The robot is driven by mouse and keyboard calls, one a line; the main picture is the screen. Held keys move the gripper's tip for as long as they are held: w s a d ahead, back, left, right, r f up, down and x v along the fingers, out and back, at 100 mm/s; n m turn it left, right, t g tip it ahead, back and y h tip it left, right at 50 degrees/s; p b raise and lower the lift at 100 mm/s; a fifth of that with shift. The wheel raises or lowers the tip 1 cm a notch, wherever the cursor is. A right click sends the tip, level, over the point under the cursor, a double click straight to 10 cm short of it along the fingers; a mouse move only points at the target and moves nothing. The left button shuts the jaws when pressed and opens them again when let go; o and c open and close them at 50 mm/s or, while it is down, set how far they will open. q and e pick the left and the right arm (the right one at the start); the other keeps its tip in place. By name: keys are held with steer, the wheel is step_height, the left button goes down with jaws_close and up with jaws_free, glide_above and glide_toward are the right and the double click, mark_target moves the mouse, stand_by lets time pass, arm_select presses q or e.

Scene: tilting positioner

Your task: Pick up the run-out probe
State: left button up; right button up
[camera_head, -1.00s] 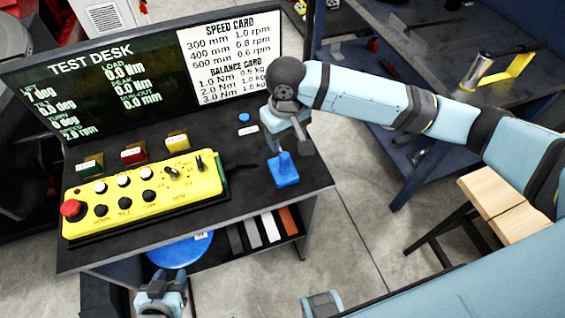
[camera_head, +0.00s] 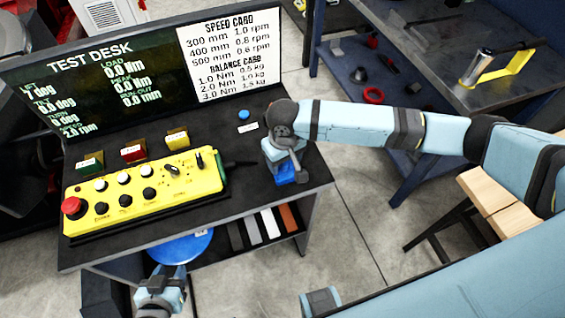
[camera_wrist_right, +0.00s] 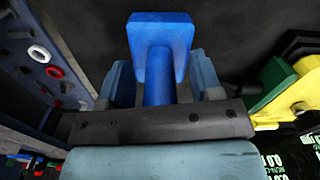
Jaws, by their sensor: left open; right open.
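A blue piece, which appears to be the run-out probe (camera_head: 286,177), stands near the right end of the desk's black top. My right gripper (camera_head: 284,163) is lowered over it and hides most of it. In the right wrist view the blue piece (camera_wrist_right: 160,45) shows a wide flat end and a round stem. The stem lies between the open fingers of the right gripper (camera_wrist_right: 161,88). I cannot tell whether either finger touches it. My left gripper (camera_head: 165,288) is open and empty at the bottom of the head view, in front of the desk.
A yellow control box (camera_head: 145,190) with a red button stands left of the probe. The test desk screen (camera_head: 120,80) rises behind. A small blue button (camera_head: 243,115) lies on the desk behind the probe. A blue stool (camera_head: 180,246) is in front, below the desktop.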

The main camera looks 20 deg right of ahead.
jaws_close()
steer(key=shift+w+r, duration=0.1)
steer(key=shift+r, duration=0.05)
